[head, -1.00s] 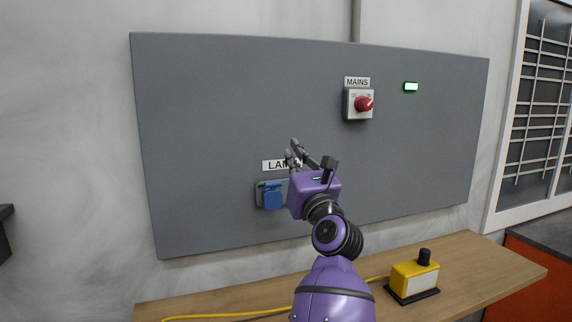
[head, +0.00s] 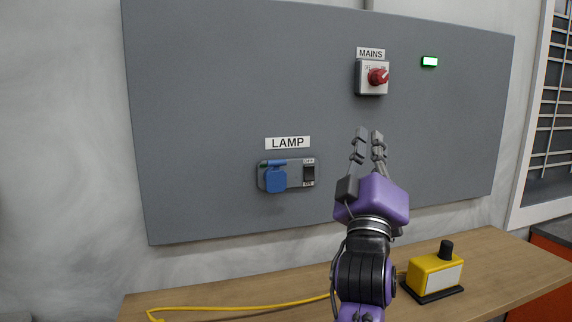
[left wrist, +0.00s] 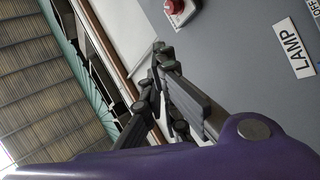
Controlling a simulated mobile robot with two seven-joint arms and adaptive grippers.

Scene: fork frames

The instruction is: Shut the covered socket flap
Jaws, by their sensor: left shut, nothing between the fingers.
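The covered socket (head: 262,178) is on the grey wall panel, under the LAMP label. Its blue flap (head: 276,180) hangs down at the left part of the socket plate, below a blue-green strip. I cannot tell whether the flap lies flush. My left gripper (head: 369,135) is shut and empty, right of the socket and clear of the flap, with its fingers pointing up. The fingers also show in the left wrist view (left wrist: 162,62), where the flap is out of sight. My right gripper is not in view.
A dark rocker switch (head: 309,174) sits right of the flap. The LAMP label (head: 287,143) is above. A red MAINS knob (head: 378,77) and a lit green lamp (head: 429,61) are higher right. A yellow box (head: 435,277) and cable (head: 240,308) lie on the wooden bench (head: 490,258).

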